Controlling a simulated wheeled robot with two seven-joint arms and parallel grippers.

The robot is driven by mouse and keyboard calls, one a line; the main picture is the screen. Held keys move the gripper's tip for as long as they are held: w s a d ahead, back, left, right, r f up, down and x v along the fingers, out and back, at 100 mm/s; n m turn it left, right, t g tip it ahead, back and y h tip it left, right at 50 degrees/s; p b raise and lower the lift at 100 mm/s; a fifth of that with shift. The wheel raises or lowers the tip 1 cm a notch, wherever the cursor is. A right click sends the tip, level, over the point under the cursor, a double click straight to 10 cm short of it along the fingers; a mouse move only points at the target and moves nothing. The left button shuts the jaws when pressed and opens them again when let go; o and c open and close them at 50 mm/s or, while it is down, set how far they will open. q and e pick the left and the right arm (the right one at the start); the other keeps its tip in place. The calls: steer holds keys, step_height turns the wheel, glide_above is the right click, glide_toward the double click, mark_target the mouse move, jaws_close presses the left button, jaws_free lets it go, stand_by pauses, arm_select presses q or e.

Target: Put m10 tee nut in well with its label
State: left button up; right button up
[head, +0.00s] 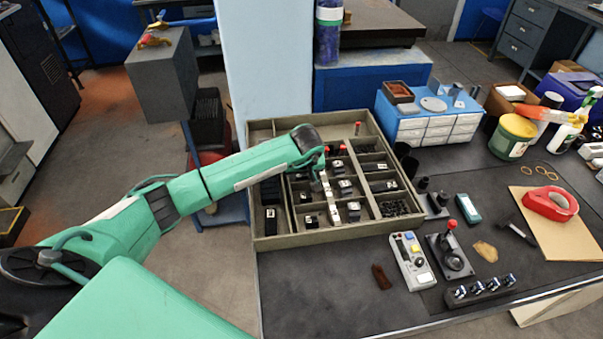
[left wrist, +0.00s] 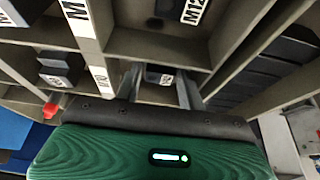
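The grey sectioned tray (head: 255,232) on the bench holds several dark nuts with white labels in its wells. My left gripper (head: 326,178) is low over the tray's middle. In the left wrist view its two fingers (left wrist: 160,88) stand apart on either side of a dark block (left wrist: 160,76) with a small white label, too small to read; narrow gaps seem to show beside it. A white strip (left wrist: 97,72) on the divider next to it has partly hidden lettering. A label reading M12 (left wrist: 193,10) shows farther in. I cannot tell which block is the M10 tee nut. My right gripper is out of view.
Tray dividers stand close around the left fingers. Another labelled dark block (left wrist: 55,70) lies in a neighbouring well. The bench front is mostly clear.

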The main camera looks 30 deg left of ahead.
arm_select(q)
steer(key=shift+r, duration=0.3)
steer(key=v, duration=0.4)
steer(key=shift+d+r, duration=0.1)
steer(key=shift+r, duration=0.2)
steer(key=v, duration=0.7)
steer(key=shift+s+b, duration=0.15)
steer(key=shift+b, duration=0.3)
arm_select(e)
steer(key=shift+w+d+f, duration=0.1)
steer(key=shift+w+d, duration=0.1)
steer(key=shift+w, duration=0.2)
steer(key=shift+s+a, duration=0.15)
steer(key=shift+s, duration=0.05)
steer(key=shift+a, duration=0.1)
